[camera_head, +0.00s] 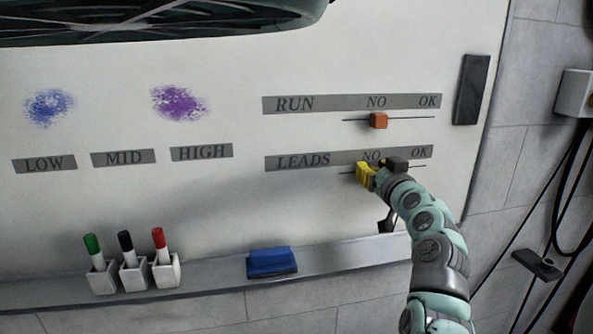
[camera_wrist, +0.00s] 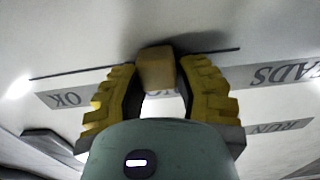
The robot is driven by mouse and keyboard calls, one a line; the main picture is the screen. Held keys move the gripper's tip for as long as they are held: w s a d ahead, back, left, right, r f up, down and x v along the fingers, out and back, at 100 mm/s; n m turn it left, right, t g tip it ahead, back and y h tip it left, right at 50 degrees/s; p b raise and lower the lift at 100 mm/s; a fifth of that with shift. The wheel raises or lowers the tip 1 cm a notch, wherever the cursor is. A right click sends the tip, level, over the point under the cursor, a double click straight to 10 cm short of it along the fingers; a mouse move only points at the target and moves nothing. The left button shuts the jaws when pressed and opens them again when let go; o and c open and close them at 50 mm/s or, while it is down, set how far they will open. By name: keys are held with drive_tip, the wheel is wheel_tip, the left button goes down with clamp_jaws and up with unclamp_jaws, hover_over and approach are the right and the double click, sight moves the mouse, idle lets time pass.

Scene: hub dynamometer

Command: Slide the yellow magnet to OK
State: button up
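The yellow magnet (camera_wrist: 157,68) shows in the wrist view as a tan-yellow block on the thin dark line of the LEADS row. In the head view it is hidden by my gripper (camera_head: 371,173), which is at that line, just below the word NO. In the wrist view the yellow fingers of my gripper (camera_wrist: 158,78) stand on both sides of the block, and their dark inner pads appear to touch it. The LEADS row's OK label (camera_head: 419,151) lies to the right in the head view; the wrist view shows OK (camera_wrist: 66,99) at the left, upside down.
An orange magnet (camera_head: 378,120) sits on the RUN line above, under NO. The tray ledge (camera_head: 340,259) below holds a blue eraser (camera_head: 271,262) and three markers in white holders (camera_head: 133,277). A dark bar (camera_head: 471,90) is at the board's right edge.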

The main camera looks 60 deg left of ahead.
sight(419, 163)
clamp_jaws()
drive_tip(key=shift+f, duration=0.1)
drive_tip(key=shift+w+d+f+b, duration=0.15)
drive_tip(key=shift+w+b, duration=0.1)
drive_tip(key=shift+b, duration=0.2)
drive_tip(key=w+d+b, duration=0.1)
drive_tip(key=w+b, duration=0.2)
drive_tip(key=b, duration=0.1)
drive_tip(key=w+d+b, duration=0.1)
drive_tip(key=w+b, duration=0.2)
drive_tip(key=b, duration=0.2)
drive_tip(key=w+d+b, duration=0.2)
drive_tip(key=w+b, duration=0.1)
drive_tip(key=b, duration=0.1)
drive_tip(key=shift+w+f+b, duration=0.3)
drive_tip(key=shift+w, duration=0.05)
drive_tip(key=shift+w+d+b, duration=0.2)
drive_tip(key=shift+w+b, duration=0.4)
drive_tip(key=shift+b, duration=0.35)
drive_tip(key=shift+w+d+r+b, duration=0.15)
drive_tip(key=shift+w+r+b, duration=0.1)
drive_tip(key=shift+r+b, duration=0.05)
